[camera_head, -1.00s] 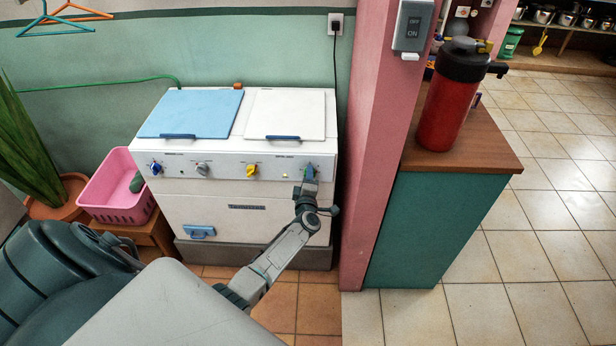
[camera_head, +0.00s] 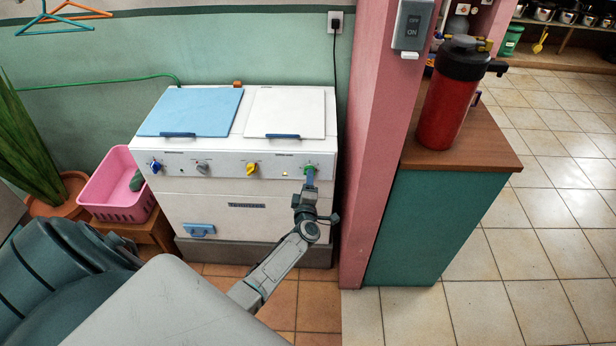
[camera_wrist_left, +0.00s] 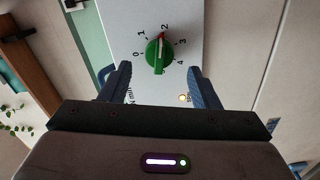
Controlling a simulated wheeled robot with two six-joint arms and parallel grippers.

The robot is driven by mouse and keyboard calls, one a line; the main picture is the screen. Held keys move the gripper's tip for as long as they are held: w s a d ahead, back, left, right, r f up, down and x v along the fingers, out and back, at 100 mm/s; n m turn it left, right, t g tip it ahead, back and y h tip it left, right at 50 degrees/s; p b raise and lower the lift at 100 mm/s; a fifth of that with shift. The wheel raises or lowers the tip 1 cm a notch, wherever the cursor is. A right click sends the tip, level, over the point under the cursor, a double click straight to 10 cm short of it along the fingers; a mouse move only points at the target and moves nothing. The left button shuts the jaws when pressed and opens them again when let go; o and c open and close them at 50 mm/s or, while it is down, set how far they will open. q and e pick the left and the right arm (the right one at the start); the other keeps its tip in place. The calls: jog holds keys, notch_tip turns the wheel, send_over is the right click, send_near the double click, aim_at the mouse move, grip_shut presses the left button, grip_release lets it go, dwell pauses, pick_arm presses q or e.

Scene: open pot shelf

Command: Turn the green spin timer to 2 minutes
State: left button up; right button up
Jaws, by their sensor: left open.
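The green spin timer (camera_head: 309,168) is the rightmost knob on the washing machine's front panel. In the left wrist view the green knob (camera_wrist_left: 157,54) shows whole, with numbers 0 to 4 around it. Its red-tipped pointer is turned toward the 2. My left gripper (camera_wrist_left: 160,84) is open, with its blue fingers apart and empty. The knob shows beyond the fingertips, and neither finger appears to touch it. In the head view the left gripper (camera_head: 309,180) is just below and in front of the knob. My right gripper is not in view.
The white washing machine (camera_head: 240,190) has a blue lid (camera_head: 190,112), a white lid and other knobs, including a yellow one (camera_head: 252,169). A pink pillar (camera_head: 375,150) stands close to its right. A pink basket (camera_head: 118,190) is at the left.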

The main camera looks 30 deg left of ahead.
pick_arm(q)
jog(key=v, duration=0.7)
jog(key=shift+s+d, duration=0.1)
